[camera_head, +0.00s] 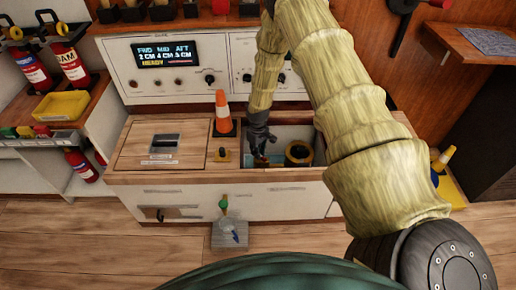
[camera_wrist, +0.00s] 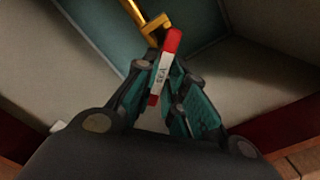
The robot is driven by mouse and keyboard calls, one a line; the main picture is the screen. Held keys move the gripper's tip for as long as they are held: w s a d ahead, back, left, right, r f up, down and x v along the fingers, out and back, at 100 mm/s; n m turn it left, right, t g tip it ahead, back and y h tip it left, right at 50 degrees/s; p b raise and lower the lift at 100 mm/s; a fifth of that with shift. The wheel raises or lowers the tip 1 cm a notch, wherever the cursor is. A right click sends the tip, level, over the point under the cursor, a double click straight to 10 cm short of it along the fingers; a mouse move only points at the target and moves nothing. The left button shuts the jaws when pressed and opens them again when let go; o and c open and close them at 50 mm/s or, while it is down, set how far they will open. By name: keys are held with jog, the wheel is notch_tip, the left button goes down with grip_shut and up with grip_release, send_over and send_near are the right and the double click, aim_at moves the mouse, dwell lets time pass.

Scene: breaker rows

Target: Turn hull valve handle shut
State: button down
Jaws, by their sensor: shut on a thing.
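The valve handle (camera_wrist: 172,42) is a red bar with a white lettered label, seen in the wrist view. It lies tilted beside a brass-coloured bent fitting (camera_wrist: 148,24). My gripper (camera_wrist: 161,80) is shut on the handle, with the dark and teal fingers on either side of the labelled part. In the head view my gripper (camera_head: 260,150) reaches down into an open bay (camera_head: 290,132) in the wooden counter. The handle is mostly hidden there by my gripper.
A dark round part with a yellow ring (camera_head: 298,152) is in the bay to the right of my gripper. An orange cone (camera_head: 223,114) stands close on the left. A control panel (camera_head: 180,68) rises behind. The bay's pale walls surround my fingers.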

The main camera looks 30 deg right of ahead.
jog(key=n+p, duration=0.2)
jog(key=n, duration=0.3)
jog(key=shift+r+n, duration=0.1)
jog(key=shift+n, duration=0.2)
jog(key=shift+a+n+p, duration=0.1)
jog(key=shift+n+p, duration=0.65)
jog(key=shift+n, duration=1.35)
jog(key=c, duration=1.5)
grip_release()
jog(key=shift+s, duration=0.1)
jog(key=shift+r, duration=5.9)
